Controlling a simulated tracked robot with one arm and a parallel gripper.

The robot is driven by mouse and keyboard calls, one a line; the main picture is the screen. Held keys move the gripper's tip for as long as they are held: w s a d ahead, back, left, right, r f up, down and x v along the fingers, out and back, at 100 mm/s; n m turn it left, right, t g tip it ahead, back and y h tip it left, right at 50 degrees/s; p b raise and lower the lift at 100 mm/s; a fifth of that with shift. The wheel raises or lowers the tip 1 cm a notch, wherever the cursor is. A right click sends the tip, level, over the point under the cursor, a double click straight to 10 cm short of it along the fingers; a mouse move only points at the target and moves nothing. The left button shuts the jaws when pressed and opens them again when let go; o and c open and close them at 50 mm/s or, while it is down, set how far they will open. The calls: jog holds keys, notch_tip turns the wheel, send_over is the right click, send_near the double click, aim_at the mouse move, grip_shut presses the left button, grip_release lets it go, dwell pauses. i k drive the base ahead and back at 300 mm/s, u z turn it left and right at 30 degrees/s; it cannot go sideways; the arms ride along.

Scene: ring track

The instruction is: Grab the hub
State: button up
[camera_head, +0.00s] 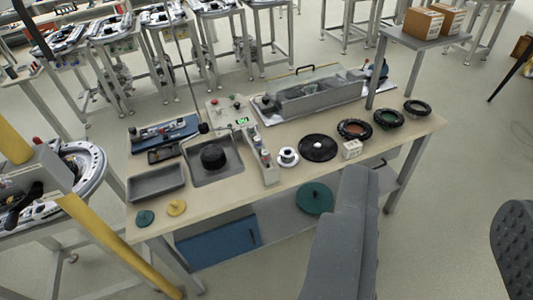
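I cannot tell for certain which part is the hub. Candidates on the workbench (240,190) are a small yellow piece with a raised centre (177,208), a green disc with a raised centre (145,217), a white flanged ring (288,158) and a black round part (212,157) in a grey tray. My gripper (428,188) shows as a grey finger at lower centre and a dark ridged pad at the right edge. The two are wide apart with only floor between them. It is empty, to the front right of the bench and away from the small parts.
A black disc (318,148), several dark-rimmed rings (388,119), an empty grey tray (158,182) and a metal housing (315,92) occupy the bench. A larger green disc (315,198) lies on the lower shelf. A yellow post (110,235) stands at left. Floor at right is clear.

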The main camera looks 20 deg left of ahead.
aim_at(212, 158)
jog(key=z, duration=2.9)
jog(key=k, duration=2.65)
jog(key=u, duration=1.45)
jog(key=i, duration=0.85)
jog(key=u, duration=0.05)
